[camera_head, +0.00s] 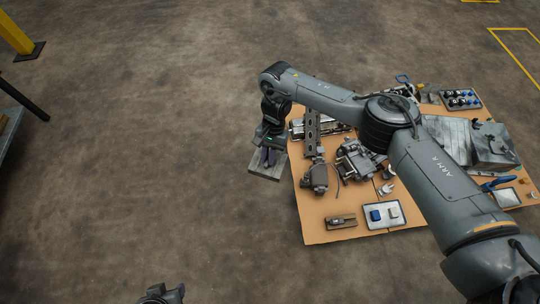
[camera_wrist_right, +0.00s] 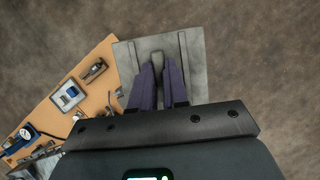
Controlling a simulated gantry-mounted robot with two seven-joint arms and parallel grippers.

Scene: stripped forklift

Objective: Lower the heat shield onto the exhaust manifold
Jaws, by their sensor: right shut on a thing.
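My right gripper (camera_head: 267,152) is shut on the heat shield (camera_head: 266,169), a flat grey plate. In the right wrist view the two dark purple fingers (camera_wrist_right: 159,85) close around a raised grey tab on the heat shield (camera_wrist_right: 190,60), which has a ridge along it. The shield hangs in the air at the left edge of the brown mat, apart from the parts there. A long dark slotted part (camera_head: 312,132) lies to its right; I cannot tell whether this is the exhaust manifold. A dark piece of my left arm shows at the bottom edge; its jaws are not clear.
The brown mat (camera_head: 318,226) holds a metal engine-like assembly (camera_head: 357,160), a small tray with a blue block (camera_head: 383,216), a small brown tool (camera_head: 341,221) and a large grey housing (camera_head: 490,146). A yellow post (camera_head: 15,33) stands far left. The floor left of the mat is clear.

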